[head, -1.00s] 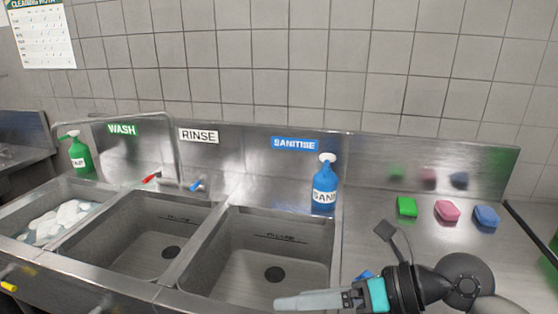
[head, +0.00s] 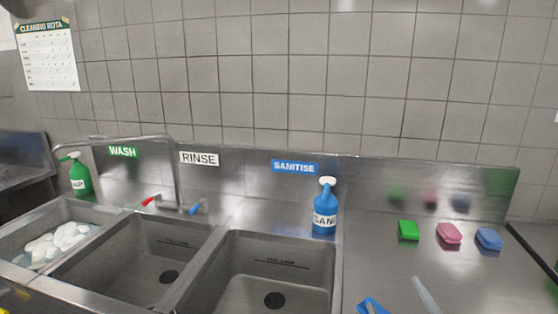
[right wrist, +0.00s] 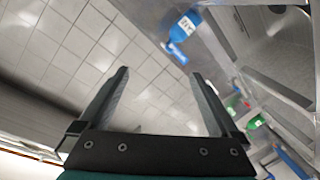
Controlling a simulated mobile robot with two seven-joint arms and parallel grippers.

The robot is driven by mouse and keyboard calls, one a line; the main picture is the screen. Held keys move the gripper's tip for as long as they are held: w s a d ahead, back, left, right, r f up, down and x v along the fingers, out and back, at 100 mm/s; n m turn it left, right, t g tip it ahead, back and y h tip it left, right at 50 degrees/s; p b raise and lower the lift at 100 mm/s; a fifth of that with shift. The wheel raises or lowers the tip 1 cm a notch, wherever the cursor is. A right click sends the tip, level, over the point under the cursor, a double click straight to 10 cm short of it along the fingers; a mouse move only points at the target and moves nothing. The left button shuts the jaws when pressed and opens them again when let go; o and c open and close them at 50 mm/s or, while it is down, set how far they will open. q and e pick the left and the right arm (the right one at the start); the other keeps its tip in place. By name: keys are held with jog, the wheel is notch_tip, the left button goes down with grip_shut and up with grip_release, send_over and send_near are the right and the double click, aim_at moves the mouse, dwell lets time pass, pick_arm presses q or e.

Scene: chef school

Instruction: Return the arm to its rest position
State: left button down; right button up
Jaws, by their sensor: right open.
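My left gripper is not in view.
A blue sanitiser bottle (head: 325,212) stands behind the right basin. Green (head: 408,230), pink (head: 449,233) and blue (head: 489,239) sponges sit on the drainboard (head: 385,265). A blue object (head: 371,306) is cut off below. A green soap bottle (head: 80,177) stands left.

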jog(key=s+a+f+m+g+y, duration=0.1)
jog(key=s+a+f+m+g, duration=0.1)
jog(key=s+f+g, duration=0.6)
jog(key=s+a+f+m+g+y, duration=0.1)
jog(key=s+a+f+m+g, duration=0.3)
jog(key=s+f, duration=0.7)
notch_tip(320, 180, down, 24)
jog(key=s+d+n+g+b, duration=0.2)
jog(key=s+d+b, duration=0.1)
jog(key=b, duration=0.1)
jog(key=s+d+f+g+b, duration=0.1)
jog(key=s+d+f+b, duration=0.1)
jog(key=s+f, duration=1.2)
notch_tip(320, 180, down, 4)
jog(key=shift+s+r+b, duration=0.25)
jog(key=shift+s+b, duration=0.1)
jog(key=shift+b, duration=0.1)
